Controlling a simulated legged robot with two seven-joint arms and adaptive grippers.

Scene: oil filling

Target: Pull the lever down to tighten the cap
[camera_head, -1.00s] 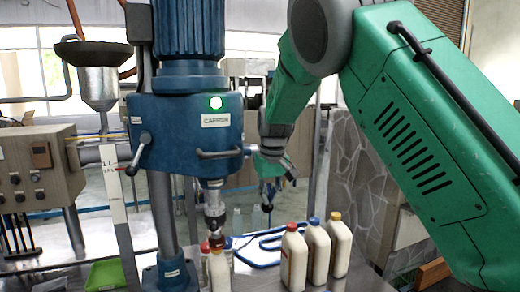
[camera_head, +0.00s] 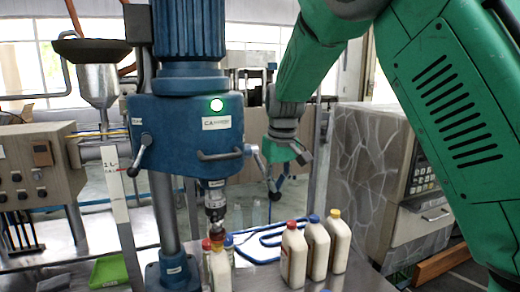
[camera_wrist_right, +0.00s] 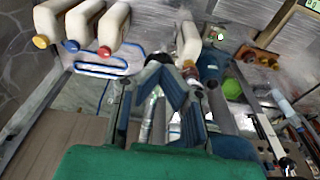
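The blue capping machine (camera_head: 185,130) stands left of centre in the head view, with a lit green lamp. A lever (camera_head: 263,172) hangs steeply down from its right side, ending in a dark knob. A white bottle (camera_head: 221,272) stands under the capping head (camera_head: 214,205), its cap close to the head's lower end. My right gripper (camera_head: 299,155) is just right of the lever and above its knob, apparently apart from it. In the wrist view its fingers (camera_wrist_right: 174,70) angle toward each other; whether they are closed is unclear. My left gripper is not in view.
Several white bottles with coloured caps (camera_head: 318,250) stand on the metal table, right of the machine. A blue looped frame (camera_head: 262,247) lies behind them. A green tray (camera_head: 109,271) is at lower left. A stone-patterned cabinet (camera_head: 375,165) stands at the right.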

